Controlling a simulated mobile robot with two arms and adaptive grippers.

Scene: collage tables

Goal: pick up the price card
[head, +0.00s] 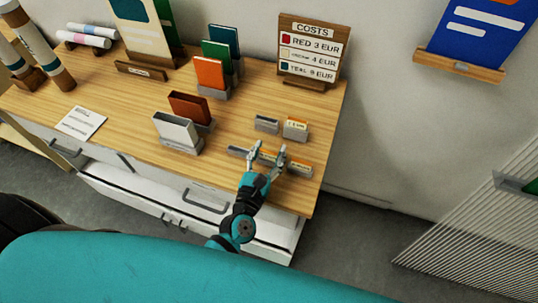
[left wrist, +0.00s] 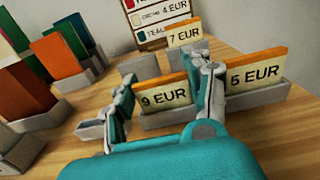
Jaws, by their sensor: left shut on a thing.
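A price card (left wrist: 165,97) with an orange top edge reads "9 EUR" in the left wrist view. It also shows small in the head view (head: 267,156). My left gripper (head: 266,154) is shut on it, with one finger at each side edge. The card is upright, and a grey holder shows at its lower edge; I cannot tell if it is lifted. A "5 EUR" card (left wrist: 255,75) stands in a grey holder just right of the gripper. A "7 EUR" card (left wrist: 184,34) stands behind. My right gripper is not in view.
Grey holders without cards (head: 266,123) stand nearby on the wooden table (head: 235,125). A costs board (head: 312,50) stands at the back. Coloured cards in holders (head: 208,72) stand to the left. The table's right edge is close to the gripper.

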